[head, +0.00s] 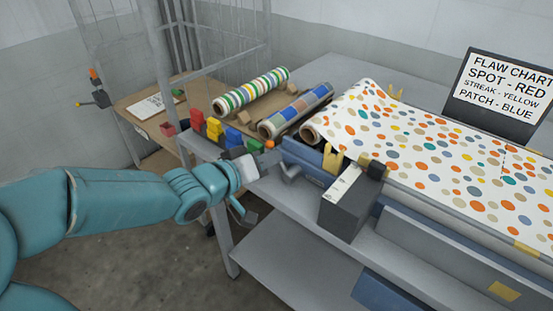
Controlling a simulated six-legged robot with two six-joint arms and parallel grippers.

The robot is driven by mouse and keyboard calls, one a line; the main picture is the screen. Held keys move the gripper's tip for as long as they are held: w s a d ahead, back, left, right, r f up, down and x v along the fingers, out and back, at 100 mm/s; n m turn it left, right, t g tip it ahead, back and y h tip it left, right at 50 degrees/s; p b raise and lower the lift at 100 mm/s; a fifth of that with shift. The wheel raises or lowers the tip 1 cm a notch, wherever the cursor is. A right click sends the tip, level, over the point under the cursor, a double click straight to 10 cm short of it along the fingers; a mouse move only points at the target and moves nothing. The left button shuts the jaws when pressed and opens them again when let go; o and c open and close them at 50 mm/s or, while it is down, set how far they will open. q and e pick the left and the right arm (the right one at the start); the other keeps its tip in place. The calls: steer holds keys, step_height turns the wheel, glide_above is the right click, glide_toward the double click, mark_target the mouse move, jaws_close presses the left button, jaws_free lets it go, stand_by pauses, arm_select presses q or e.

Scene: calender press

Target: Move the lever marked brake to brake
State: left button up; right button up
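No lever in view carries a readable "brake" mark. A dark grey box (345,209) at the front of the press has a pale label strip (343,185) with text too small to read. A black knob (376,170) stands at its right end. Left of the box, a small orange knob (269,145) and a grey handle (291,172) show at the end of the press. My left gripper (254,190) is open and empty, just left of the grey handle and apart from the box. My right gripper is not in view.
Spotted fabric (430,150) covers the press. A striped roll (250,91) and a checked roll (295,111) lie behind, near coloured blocks (214,129) on a bench. A flaw chart sign (505,85) stands at the right. Grey floor (180,260) is open at the front left.

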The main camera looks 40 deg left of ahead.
arm_select(q)
steer(key=shift+x, duration=1.75)
steer(key=shift+s+r, duration=0.1)
steer(key=shift+c, duration=0.3)
jaws_close()
